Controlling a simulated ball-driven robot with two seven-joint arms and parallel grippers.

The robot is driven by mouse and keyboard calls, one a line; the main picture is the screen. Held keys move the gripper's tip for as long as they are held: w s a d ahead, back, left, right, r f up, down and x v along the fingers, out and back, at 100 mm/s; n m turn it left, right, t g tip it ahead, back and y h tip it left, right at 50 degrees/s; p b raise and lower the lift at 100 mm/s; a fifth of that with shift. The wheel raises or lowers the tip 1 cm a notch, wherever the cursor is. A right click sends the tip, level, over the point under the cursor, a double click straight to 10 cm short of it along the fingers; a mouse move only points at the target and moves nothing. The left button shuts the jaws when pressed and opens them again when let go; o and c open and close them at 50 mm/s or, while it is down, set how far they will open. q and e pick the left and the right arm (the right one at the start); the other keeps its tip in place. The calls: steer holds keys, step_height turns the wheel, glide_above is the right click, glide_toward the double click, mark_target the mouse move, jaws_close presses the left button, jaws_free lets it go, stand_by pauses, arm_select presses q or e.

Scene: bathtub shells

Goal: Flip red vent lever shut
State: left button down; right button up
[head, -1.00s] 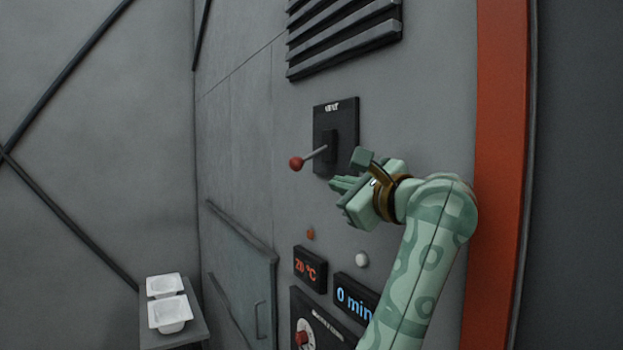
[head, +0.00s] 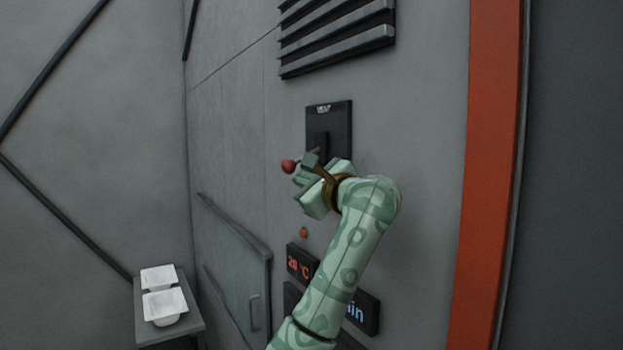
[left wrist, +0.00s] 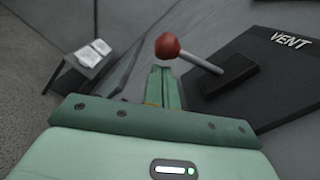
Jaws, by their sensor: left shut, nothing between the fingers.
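The vent lever has a red ball knob (head: 288,166) on a grey rod, standing out from a black plate (head: 342,118) marked VENT on the wall. My left gripper (head: 303,178) is shut and empty, just below and right of the knob in the head view, and it hides part of the rod. In the left wrist view the knob (left wrist: 167,46) and its rod stand just past the shut fingertips (left wrist: 160,72). I cannot tell whether the fingers touch the rod. My right gripper is not in view.
Below the plate are a small red light (head: 303,232), a temperature display (head: 300,262) and a blue display partly hidden by my arm. A louvred vent (head: 338,35) is above. White trays (head: 165,305) sit on a grey stand (head: 195,325) at lower left.

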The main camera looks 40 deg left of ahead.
arm_select(q)
steer(key=shift+s+a+r+m, duration=0.15)
steer(key=shift+s+r+m, duration=0.15)
steer(key=shift+m, duration=0.4)
stand_by(0.3)
steer(key=shift+s+a+r+m+p, duration=0.15)
steer(key=shift+s+r+m+p, duration=0.2)
steer(key=shift+r+m+p, duration=0.5)
steer(key=shift+s+a+r+m+p, duration=0.1)
steer(key=shift+s+r+m+p, duration=0.1)
steer(key=shift+r+m, duration=0.5)
steer(key=shift+s+a+r+m+p, duration=0.15)
steer(key=shift+r+m, duration=0.25)
steer(key=shift+r, duration=0.5)
steer(key=shift+s+d+r+m+p, duration=0.1)
steer(key=shift+s+r+m+p, duration=0.15)
steer(key=shift+r+m, duration=0.45)
steer(key=shift+r, duration=0.25)
steer(key=shift+w, duration=0.1)
